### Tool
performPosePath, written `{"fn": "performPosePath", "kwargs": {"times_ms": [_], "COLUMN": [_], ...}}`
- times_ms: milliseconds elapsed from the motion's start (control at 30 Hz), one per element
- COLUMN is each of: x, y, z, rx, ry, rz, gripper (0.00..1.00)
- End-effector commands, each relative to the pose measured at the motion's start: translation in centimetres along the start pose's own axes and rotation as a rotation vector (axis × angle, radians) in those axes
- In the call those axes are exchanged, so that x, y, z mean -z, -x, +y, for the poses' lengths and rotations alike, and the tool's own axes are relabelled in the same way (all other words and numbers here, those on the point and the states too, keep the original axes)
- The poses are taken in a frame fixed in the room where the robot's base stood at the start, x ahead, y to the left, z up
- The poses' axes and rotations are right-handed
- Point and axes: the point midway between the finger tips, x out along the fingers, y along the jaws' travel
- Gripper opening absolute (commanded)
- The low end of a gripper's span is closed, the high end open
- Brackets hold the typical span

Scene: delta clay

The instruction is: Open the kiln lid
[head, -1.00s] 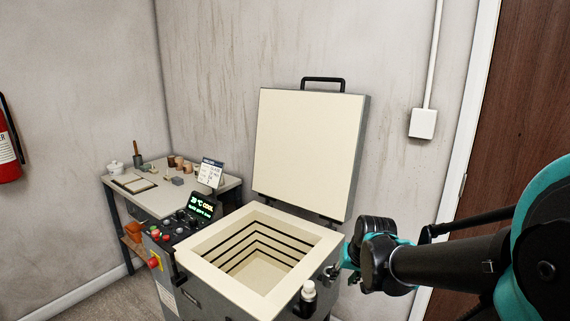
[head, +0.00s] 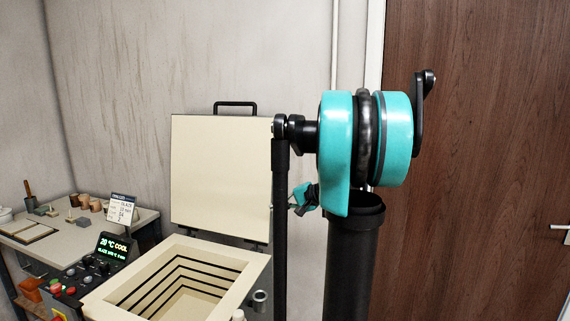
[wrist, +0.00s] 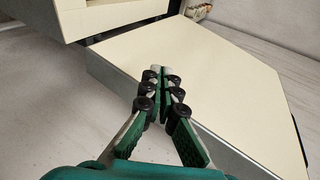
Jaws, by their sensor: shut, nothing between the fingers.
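The kiln (head: 110,300) is at the lower left of the head view, its square, ridged chamber uncovered. The kiln lid (head: 215,180) stands upright at the back of the kiln, its cream inner face showing and its black handle (head: 235,104) on top. The lid is open. In the wrist view the lid's cream face (wrist: 215,90) spreads behind my gripper (wrist: 161,72), whose fingers are together and empty. Whether the fingertips touch the lid I cannot tell. In the head view my arm hides much of the gripper beside the lid's right edge.
A control panel (head: 100,262) with a lit display stands left of the kiln. A table (head: 68,235) with small pots and tools is behind it. A brown door (head: 480,150) fills the right side.

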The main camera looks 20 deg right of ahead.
Motion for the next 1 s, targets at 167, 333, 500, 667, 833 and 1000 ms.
{"fn": "performPosePath", "kwargs": {"times_ms": [167,333,500,667,833,1000], "x": [10.5,14.9,15.6,15.9,16.2,16.6], "y": [5.1,8.3,7.9,5.5,2.7,0.7], "z": [-5.5,-7.6,-8.4,-9.4,-10.6,-11.4], "rx": [0.270,0.400,0.423,0.421,0.420,0.420], "ry": [-0.166,-0.227,-0.237,-0.236,-0.235,-0.236], "rz": [0.069,0.095,0.096,0.095,0.094,0.096], "gripper": [0.00,0.00,0.00,0.00,0.00,0.00]}}
